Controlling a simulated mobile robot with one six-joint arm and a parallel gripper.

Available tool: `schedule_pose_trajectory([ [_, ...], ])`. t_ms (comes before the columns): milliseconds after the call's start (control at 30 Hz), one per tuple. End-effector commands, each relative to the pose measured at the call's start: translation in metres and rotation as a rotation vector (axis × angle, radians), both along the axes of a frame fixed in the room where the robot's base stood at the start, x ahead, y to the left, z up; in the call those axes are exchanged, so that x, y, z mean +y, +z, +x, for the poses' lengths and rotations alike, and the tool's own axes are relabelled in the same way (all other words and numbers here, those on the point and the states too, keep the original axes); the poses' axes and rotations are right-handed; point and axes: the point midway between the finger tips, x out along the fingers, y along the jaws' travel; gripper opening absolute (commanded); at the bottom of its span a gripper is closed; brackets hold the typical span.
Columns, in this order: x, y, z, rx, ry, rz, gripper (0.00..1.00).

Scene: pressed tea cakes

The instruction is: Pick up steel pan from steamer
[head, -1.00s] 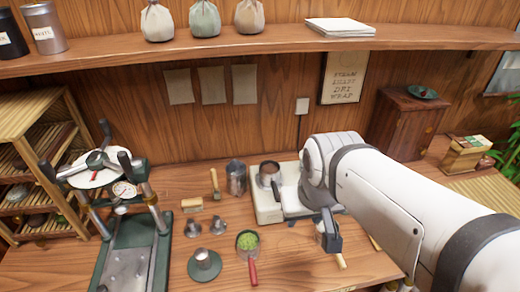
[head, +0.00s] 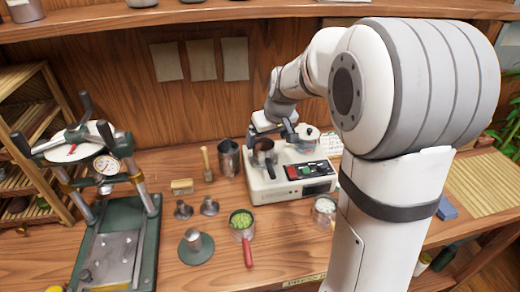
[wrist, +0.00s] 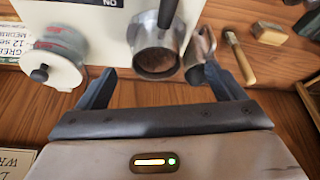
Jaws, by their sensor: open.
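The steel pan (head: 264,147) sits on the left part of the white steamer (head: 262,188). It has a dark handle and holds something brown. In the wrist view the pan (wrist: 152,42) lies just beyond and between my fingertips, its handle pointing away. My gripper (wrist: 160,72) is open with nothing between its fingers. In the head view my gripper (head: 270,136) is at the steamer's top, close by the pan. Whether a finger touches the pan I cannot tell.
A lidded glass pot (head: 306,136) stands on the steamer right of the pan. A steel cup (head: 228,158) stands close left of the steamer. A red-handled pan of green leaves (head: 242,220) and a green press (head: 125,245) are nearer and left.

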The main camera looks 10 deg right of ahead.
Motion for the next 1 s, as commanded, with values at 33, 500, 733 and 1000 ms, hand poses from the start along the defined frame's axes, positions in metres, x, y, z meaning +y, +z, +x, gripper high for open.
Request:
schedule_pose_trajectory([
  [33, 0.0, -0.004, 0.004, 0.0, 0.002, 0.0, 0.9],
  [500, 0.0, -0.056, 0.025, 0.001, 0.0, 0.001, 0.9],
  [733, 0.002, -0.075, 0.032, -0.002, 0.002, 0.0, 0.9],
  [1000, 0.002, -0.075, 0.032, -0.003, 0.001, 0.0, 0.84],
])
